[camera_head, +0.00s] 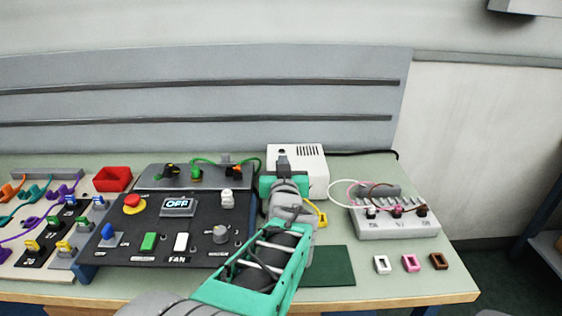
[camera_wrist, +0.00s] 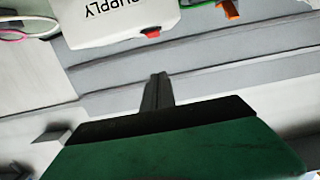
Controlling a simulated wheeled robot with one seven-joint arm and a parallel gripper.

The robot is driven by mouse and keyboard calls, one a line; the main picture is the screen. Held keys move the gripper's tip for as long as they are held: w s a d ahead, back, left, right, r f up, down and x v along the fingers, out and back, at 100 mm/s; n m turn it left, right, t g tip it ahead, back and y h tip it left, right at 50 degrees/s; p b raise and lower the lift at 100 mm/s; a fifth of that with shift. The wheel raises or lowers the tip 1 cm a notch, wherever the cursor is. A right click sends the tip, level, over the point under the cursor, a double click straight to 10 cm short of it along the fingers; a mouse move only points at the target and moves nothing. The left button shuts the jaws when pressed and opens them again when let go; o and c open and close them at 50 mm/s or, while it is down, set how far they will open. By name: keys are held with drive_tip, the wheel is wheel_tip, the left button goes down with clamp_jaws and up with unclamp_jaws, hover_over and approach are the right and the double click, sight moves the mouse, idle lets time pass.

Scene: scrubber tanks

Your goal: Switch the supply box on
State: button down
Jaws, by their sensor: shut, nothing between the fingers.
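The supply box (camera_head: 314,172) is a white box with dark vent slots, standing at the back of the bench. In the wrist view its white face (camera_wrist: 110,22) is cut off by the top edge, with the lettering "SUPPLY" upside down. A small red switch (camera_wrist: 152,32) sits at its edge; its setting cannot be told. My gripper (camera_head: 283,158) is in front of the box and hides part of it in the head view. In the wrist view the fingers of my gripper (camera_wrist: 158,76) are together and empty, seen apart from the red switch.
A black panel (camera_head: 205,208) to the left has a display (camera_head: 178,207) reading OFF, a red button (camera_head: 134,203) and several switches. A grey terminal block (camera_head: 398,226) with wires is at the right. A red tray (camera_head: 113,179) and a dark green mat (camera_head: 335,267) lie on the bench.

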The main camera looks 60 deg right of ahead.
drive_tip(key=x, duration=0.7)
drive_tip(key=shift+w+d+f+p, duration=0.1)
drive_tip(key=shift+w+d+p, duration=0.15)
drive_tip(key=shift+p, duration=0.15)
drive_tip(key=f, duration=0.3)
drive_tip(key=shift+d, duration=0.3)
drive_tip(key=shift+w+f, duration=0.1)
drive_tip(key=shift+f, duration=0.4)
